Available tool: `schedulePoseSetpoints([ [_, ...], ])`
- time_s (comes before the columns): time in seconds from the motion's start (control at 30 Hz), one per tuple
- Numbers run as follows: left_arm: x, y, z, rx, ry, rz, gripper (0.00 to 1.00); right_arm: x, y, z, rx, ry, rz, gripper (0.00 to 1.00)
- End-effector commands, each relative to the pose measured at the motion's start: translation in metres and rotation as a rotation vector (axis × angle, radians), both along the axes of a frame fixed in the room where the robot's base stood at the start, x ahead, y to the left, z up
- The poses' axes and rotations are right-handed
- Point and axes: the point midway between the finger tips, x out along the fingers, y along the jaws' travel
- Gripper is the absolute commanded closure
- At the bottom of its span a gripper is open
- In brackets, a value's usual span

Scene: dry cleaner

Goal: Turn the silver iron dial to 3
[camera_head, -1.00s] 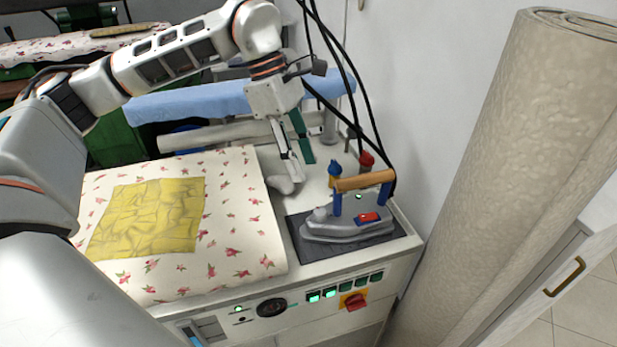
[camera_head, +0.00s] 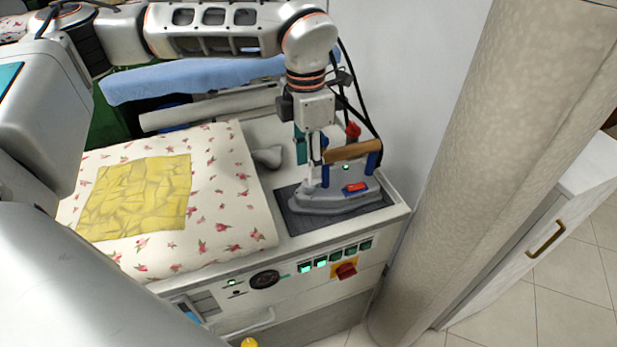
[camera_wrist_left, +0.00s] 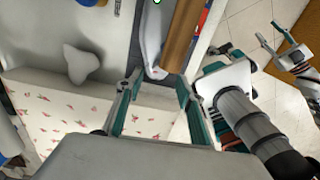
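The silver iron (camera_head: 335,200) has a wooden handle, blue posts and a red switch. It rests on a dark pad at the right end of the white counter. A grey knob on the iron's front end, seen earlier, is now covered by my left gripper (camera_head: 313,182), which points down there. In the left wrist view the left gripper (camera_wrist_left: 158,80) has its fingers apart, with the grey end of the iron (camera_wrist_left: 152,45) just beyond and between them. No dial numbers can be read. My right gripper (camera_wrist_left: 268,34) shows in the left wrist view, fingers apart, over the floor.
A floral ironing pad (camera_head: 225,220) with a yellow cloth (camera_head: 140,195) lies left of the iron. Black cables hang behind the iron. The counter front has green-lit buttons (camera_head: 321,261) and a red knob (camera_head: 346,271). A tall beige roll (camera_head: 450,150) stands at the right.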

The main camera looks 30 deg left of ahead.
Motion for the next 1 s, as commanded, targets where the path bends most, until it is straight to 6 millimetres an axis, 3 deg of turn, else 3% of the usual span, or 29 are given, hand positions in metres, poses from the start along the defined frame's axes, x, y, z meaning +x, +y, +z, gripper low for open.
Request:
schedulePoseSetpoints([
  [0.1,-0.001,-0.001,-0.02,0.0,0.003,-0.001,0.63,-0.001,0.0,-0.003,-0.004,0.003,0.001,0.6],
  [0.3,-0.001,-0.002,-0.04,-0.001,0.001,-0.002,0.63,0.0,-0.001,-0.003,-0.006,0.001,0.001,0.6],
  [0.67,-0.001,-0.002,-0.045,-0.001,0.0,-0.002,0.63,0.002,-0.002,-0.001,-0.008,-0.005,0.0,0.6],
  [0.8,-0.001,-0.002,-0.045,-0.001,0.0,-0.003,0.99,0.002,-0.002,0.0,-0.007,-0.006,0.0,0.6],
  [1.0,-0.001,-0.002,-0.044,-0.001,-0.001,-0.015,1.0,0.004,-0.002,0.003,-0.006,-0.01,0.0,0.6],
])
